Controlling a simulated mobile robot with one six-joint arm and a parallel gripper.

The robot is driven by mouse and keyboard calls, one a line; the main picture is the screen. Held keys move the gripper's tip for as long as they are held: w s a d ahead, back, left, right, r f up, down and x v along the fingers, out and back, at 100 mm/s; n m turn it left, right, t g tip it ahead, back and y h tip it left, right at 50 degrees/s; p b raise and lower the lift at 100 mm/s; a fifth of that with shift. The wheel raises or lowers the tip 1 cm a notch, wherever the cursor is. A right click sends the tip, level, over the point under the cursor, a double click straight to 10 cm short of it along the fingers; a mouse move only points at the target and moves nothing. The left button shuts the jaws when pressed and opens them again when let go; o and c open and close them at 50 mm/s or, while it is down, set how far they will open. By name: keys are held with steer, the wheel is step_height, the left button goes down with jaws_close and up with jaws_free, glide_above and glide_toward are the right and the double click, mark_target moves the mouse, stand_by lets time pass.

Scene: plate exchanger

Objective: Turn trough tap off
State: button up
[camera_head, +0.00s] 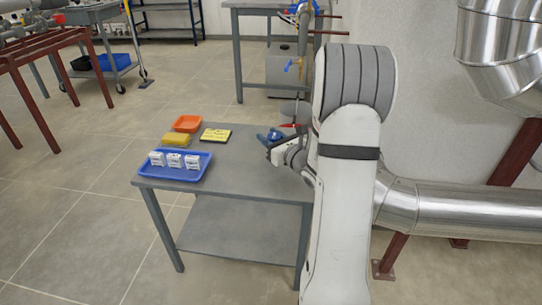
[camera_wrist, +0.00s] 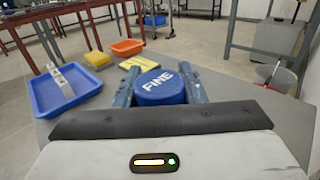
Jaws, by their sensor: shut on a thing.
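My gripper (camera_wrist: 158,85) is shut on a round blue container marked "FINE" (camera_wrist: 162,88), with one finger on each side of it. In the head view my gripper (camera_head: 268,140) and the blue container (camera_head: 274,134) are above the right part of the grey table. My arm hides part of that area. Another blue fitting (camera_head: 297,7) shows higher up at the back. Which of them is the trough tap, and its setting, I cannot tell.
The grey table (camera_head: 235,160) bears a blue tray (camera_head: 170,175) with white boxes, a yellow block (camera_head: 176,140), an orange tray (camera_head: 187,123) and a yellow-and-black pad (camera_head: 216,135). A silver pipe (camera_head: 460,207) runs at right.

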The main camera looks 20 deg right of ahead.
steer(key=shift+s+d+f+b, duration=0.1)
steer(key=shift+f+b, duration=0.7)
steer(key=shift+f, duration=1.6)
steer(key=shift+f, duration=0.25)
steer(key=o, duration=1)
steer(key=shift+r, duration=0.1)
